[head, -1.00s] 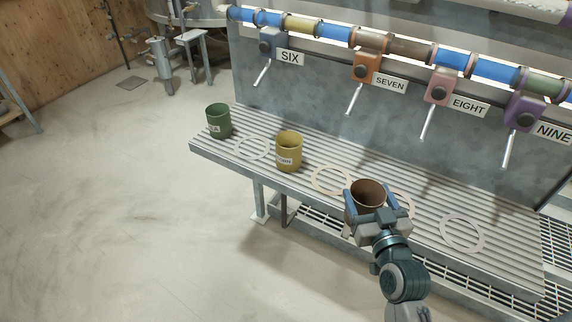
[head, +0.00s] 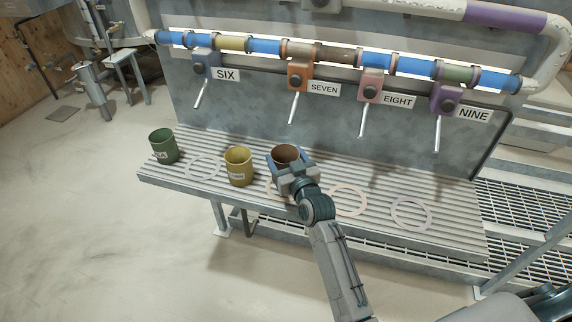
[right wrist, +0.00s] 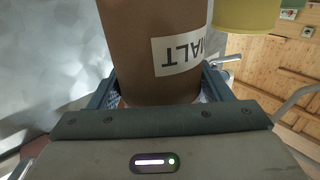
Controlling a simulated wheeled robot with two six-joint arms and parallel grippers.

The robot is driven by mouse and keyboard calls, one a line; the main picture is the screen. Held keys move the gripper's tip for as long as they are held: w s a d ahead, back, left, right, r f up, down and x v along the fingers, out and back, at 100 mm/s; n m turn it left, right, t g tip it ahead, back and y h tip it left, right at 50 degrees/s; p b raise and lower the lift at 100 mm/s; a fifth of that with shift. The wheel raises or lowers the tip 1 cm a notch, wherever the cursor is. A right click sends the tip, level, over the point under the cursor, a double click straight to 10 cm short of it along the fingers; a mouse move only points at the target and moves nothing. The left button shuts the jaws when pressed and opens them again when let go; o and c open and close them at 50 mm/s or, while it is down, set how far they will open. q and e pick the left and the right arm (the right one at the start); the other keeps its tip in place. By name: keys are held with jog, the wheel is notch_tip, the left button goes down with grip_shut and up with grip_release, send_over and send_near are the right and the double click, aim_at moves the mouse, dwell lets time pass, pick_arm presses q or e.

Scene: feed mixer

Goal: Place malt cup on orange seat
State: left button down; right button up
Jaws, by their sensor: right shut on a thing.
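The brown malt cup (head: 285,152) is upright in my right gripper (head: 291,168), which is shut on it. In the right wrist view the cup (right wrist: 150,40) fills the middle, with a white label reading "ALT" upside down. A pale orange ring seat (head: 269,190) on the slatted bench shows partly beside and below the cup, under the orange valve (head: 299,77) marked SEVEN. My gripper and the cup hide the rest of it. I cannot tell whether the cup's base touches the bench. My left gripper is not in view.
A yellow cup (head: 239,167) stands close to the left of the malt cup, and a green cup (head: 163,147) stands further left. Bare rings lie at left (head: 202,177), at right (head: 347,214) and far right (head: 411,226). Valve handles hang above the bench (head: 450,240).

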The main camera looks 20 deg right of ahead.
jog(key=shift+f, duration=1.7)
jog(key=shift+f, duration=0.1)
jog(key=shift+f, duration=0.15)
jog(key=o, duration=1)
jog(key=shift+r, duration=0.35)
jog(key=shift+s+d+f+b, duration=0.15)
jog(key=shift+s+b, duration=0.25)
jog(key=shift+s, duration=1.6)
jog(key=shift+s+d+r+b, duration=0.15)
jog(key=shift+s+b, duration=0.3)
jog(key=shift+s, duration=1.6)
jog(key=shift+s+d+f+b, duration=0.15)
jog(key=shift+s+b, duration=0.25)
jog(key=shift+s, duration=1.6)
